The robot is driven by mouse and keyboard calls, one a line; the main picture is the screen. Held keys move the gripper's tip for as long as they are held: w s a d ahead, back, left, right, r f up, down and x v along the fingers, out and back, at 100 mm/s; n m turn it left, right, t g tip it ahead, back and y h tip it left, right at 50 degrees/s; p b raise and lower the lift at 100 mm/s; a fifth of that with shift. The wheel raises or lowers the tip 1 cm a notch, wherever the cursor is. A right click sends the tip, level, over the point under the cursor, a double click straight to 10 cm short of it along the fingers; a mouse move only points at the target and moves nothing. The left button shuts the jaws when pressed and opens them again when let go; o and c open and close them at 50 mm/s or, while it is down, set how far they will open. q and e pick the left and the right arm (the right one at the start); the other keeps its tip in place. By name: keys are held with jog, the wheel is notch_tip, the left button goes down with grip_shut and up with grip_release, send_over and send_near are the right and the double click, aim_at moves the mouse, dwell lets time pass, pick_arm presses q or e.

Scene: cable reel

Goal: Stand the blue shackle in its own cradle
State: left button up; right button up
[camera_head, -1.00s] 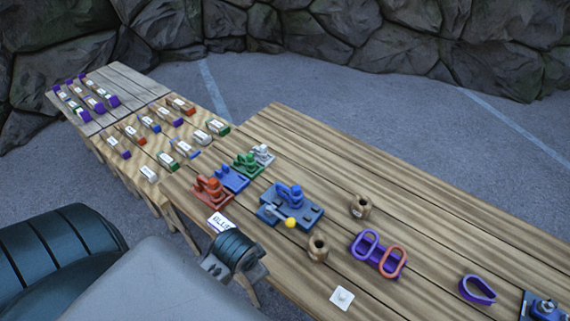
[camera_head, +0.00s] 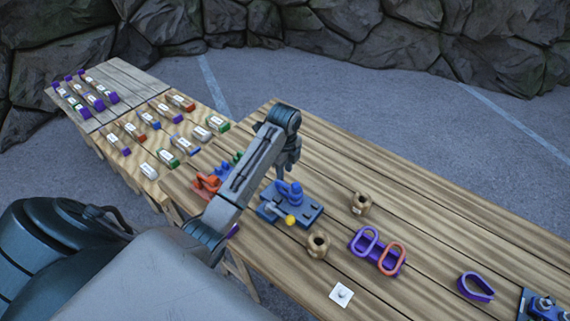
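A blue shackle-like piece (camera_head: 295,193) stands on a dark blue fixture (camera_head: 306,214) with a yellow ball-ended lever, near the table's middle. My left arm reaches over from the lower left and bends down there. My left gripper (camera_head: 281,178) points down just above and beside the blue piece; its fingertips are too small to tell open from shut, or whether they touch. A row of coloured cradles stands to the left: the red one (camera_head: 206,183) shows, and my arm covers most of the blue and green ones. My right gripper is out of view.
Two wooden nut-like pieces (camera_head: 318,244) (camera_head: 361,203), a purple holder with purple and orange loops (camera_head: 378,255), a purple loop (camera_head: 477,288) and a white plate (camera_head: 342,294) lie to the right. Another blue fixture (camera_head: 545,306) stands at the right edge. Small labelled blocks fill the left tables.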

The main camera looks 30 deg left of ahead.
aim_at(285, 183)
pick_arm(q)
jog(key=shift+w+a+r+m, duration=0.15)
jog(key=shift+w+r+m, duration=0.15)
jog(key=shift+r, duration=0.05)
jog(key=shift+f+b, duration=0.3)
jog(key=shift+f, duration=3.6)
grip_shut()
jog(key=shift+w, duration=0.1)
jog(key=shift+r, duration=0.15)
jog(key=shift+r, duration=0.55)
jog(key=shift+r+p, duration=0.3)
jog(key=shift+r, duration=1.55)
